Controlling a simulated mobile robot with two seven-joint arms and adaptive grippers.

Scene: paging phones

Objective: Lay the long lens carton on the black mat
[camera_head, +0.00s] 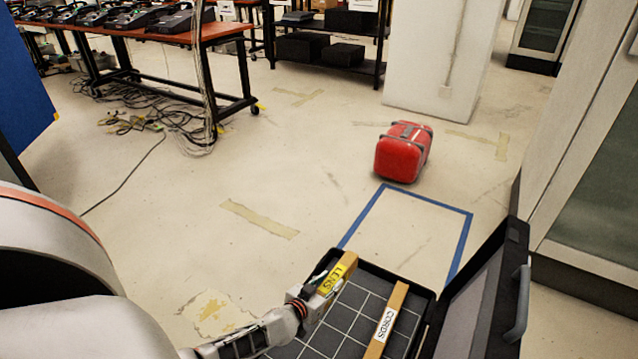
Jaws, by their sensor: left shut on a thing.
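The long lens carton (345,266) is brown with a yellow LENS label. My left gripper (322,284) is shut on it, at the far left corner of a dark gridded surface (345,318) at the bottom of the view. That surface looks like the black mat, inside a black raised rim. The gripper hides part of the carton, and I cannot tell whether the carton touches the surface. My right gripper is not in view.
A brown CORDS carton (396,300) lies on the gridded surface, to the right. A black upright panel with a handle (480,295) stands right of it. A red case (403,152) is on the floor beyond a blue tape outline (408,198). Cables lie by the phone table (130,32).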

